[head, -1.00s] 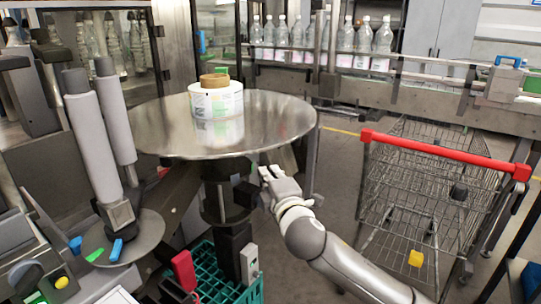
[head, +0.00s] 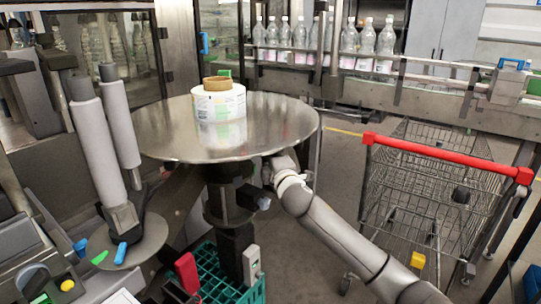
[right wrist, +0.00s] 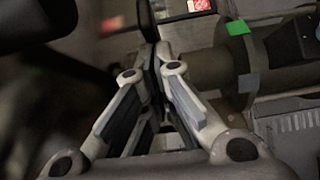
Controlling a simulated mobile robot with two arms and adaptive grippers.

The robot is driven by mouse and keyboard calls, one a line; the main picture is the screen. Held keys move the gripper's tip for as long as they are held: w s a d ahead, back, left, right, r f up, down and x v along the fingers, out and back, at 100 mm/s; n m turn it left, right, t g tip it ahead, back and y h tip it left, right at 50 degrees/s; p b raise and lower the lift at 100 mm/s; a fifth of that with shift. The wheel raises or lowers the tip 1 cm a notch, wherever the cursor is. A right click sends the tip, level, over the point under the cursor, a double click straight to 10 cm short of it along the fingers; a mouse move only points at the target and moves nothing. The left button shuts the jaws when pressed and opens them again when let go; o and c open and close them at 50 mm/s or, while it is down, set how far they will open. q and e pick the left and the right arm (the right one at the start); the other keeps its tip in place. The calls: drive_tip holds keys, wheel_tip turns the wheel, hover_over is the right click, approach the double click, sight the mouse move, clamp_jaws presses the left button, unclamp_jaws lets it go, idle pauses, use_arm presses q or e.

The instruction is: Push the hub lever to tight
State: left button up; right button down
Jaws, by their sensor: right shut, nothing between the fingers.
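My right gripper (head: 268,172) is under the near right edge of the round steel table, beside the dark hub column (head: 222,205). Its fingertips are partly hidden by the table rim and my wrist. In the right wrist view the gripper (right wrist: 155,52) is shut with nothing held. A dark upright bar (right wrist: 147,25) stands at its fingertips; I cannot tell whether this is the hub lever or whether they touch. A dark block (head: 250,196) sticks out from the column just below the gripper. No tight marking is readable. My left gripper is not in view.
The round table (head: 275,125) overhangs the gripper and carries a white label reel (head: 217,103). A green crate (head: 250,292) is below the column. A wire trolley with a red handle (head: 440,155) stands right of my arm. Grey rollers (head: 92,140) are at left.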

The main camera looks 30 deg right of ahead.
idle(0.3)
drive_tip(key=d, duration=0.1)
drive_tip(key=w+d, duration=0.1)
drive_tip(key=shift+d+p, duration=0.4)
drive_tip(key=shift+a, duration=0.1)
